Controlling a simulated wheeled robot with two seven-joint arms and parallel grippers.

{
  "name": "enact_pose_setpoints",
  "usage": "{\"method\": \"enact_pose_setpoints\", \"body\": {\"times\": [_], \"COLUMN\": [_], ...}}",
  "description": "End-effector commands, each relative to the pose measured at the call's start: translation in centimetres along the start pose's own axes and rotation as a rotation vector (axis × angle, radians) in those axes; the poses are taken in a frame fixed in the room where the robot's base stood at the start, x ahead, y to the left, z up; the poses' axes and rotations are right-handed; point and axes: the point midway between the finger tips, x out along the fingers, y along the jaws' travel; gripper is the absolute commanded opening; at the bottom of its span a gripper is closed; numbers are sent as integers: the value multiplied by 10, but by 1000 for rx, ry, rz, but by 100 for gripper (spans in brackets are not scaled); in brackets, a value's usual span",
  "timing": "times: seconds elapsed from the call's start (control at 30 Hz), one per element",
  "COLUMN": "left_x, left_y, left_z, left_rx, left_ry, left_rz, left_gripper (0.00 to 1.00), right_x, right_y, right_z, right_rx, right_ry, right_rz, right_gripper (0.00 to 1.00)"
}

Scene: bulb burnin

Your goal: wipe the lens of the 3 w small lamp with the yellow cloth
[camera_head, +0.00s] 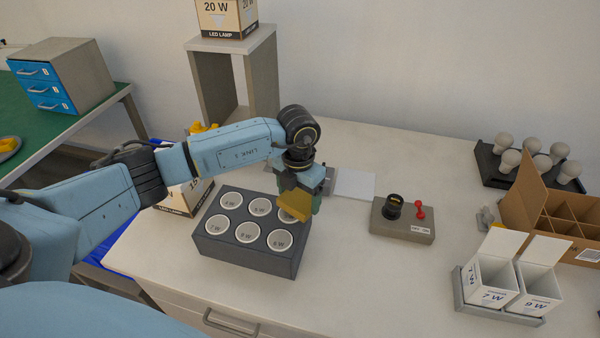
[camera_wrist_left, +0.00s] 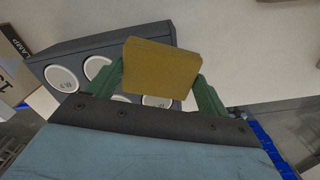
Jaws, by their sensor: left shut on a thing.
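My left gripper (camera_head: 301,201) is shut on the yellow cloth (camera_head: 294,208), a folded pad. It holds the cloth over the right side of a dark grey block (camera_head: 245,258). Several round white lamp lenses with grey rims and small watt labels sit in the block's top. The cloth partly hides the lens at the far right corner (camera_head: 284,214); I cannot read which lamp is the 3 W one. In the left wrist view the cloth (camera_wrist_left: 160,72) lies between the green fingers and covers part of the lenses. Whether it touches a lens is unclear. My right gripper is not in view.
A grey tester (camera_head: 402,222) with a black socket and red lever stands right of the block. Further right are white boxes (camera_head: 491,284), a divided cardboard carton (camera_head: 560,213) and a bulb tray (camera_head: 490,165). A shelf (camera_head: 231,45) stands behind. The front middle of the table is clear.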

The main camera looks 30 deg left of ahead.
Motion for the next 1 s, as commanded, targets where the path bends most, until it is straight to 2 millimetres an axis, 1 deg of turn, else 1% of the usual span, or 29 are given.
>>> {"method": "enact_pose_setpoints", "body": {"times": [0.03, 0.53, 0.67, 1.0], "left_x": [-6, -50, -55, -54], "left_y": [0, -1, -1, -1], "left_z": [-1, 0, 0, 0], "left_rx": [0, 2, 2, 2], "left_ry": [3, 3, 3, 4], "left_rz": [0, 0, 0, 0], "left_gripper": [61, 61, 61, 61], "right_x": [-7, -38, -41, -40], "right_y": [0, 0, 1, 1], "right_z": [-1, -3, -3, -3], "right_rx": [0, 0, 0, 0], "right_ry": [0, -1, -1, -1], "right_rz": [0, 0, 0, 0], "right_gripper": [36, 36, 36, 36]}}
